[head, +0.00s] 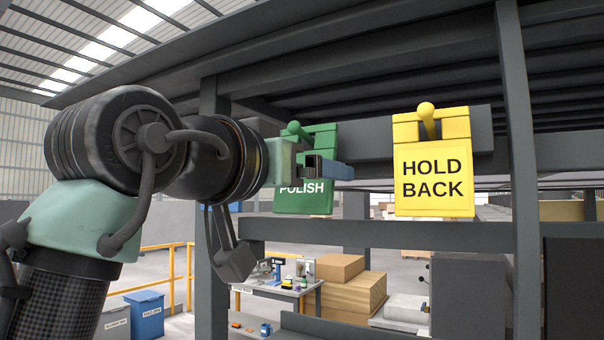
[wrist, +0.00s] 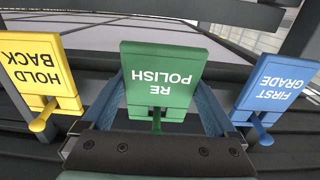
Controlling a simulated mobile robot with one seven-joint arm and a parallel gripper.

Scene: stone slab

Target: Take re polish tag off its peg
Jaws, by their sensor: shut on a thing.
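The green RE POLISH tag (wrist: 162,72) is between the two blue fingers of my gripper (wrist: 161,103) in the wrist view, where its lettering is upside down. My gripper is shut on it by its side edges. In the head view the tag (head: 303,203) hangs upright, with my gripper (head: 328,168) across its upper part and hiding some lettering. The green peg (head: 295,129) sticks out at the tag's top, and the tag appears to be still around it. The peg's far end is hidden.
A yellow HOLD BACK tag (head: 433,178) hangs on a yellow peg to the right. A blue FIRST GRADE tag (wrist: 276,84) hangs on the other side in the wrist view. A dark rack post (head: 516,170) stands at right. A lower rail (head: 390,233) runs below the tags.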

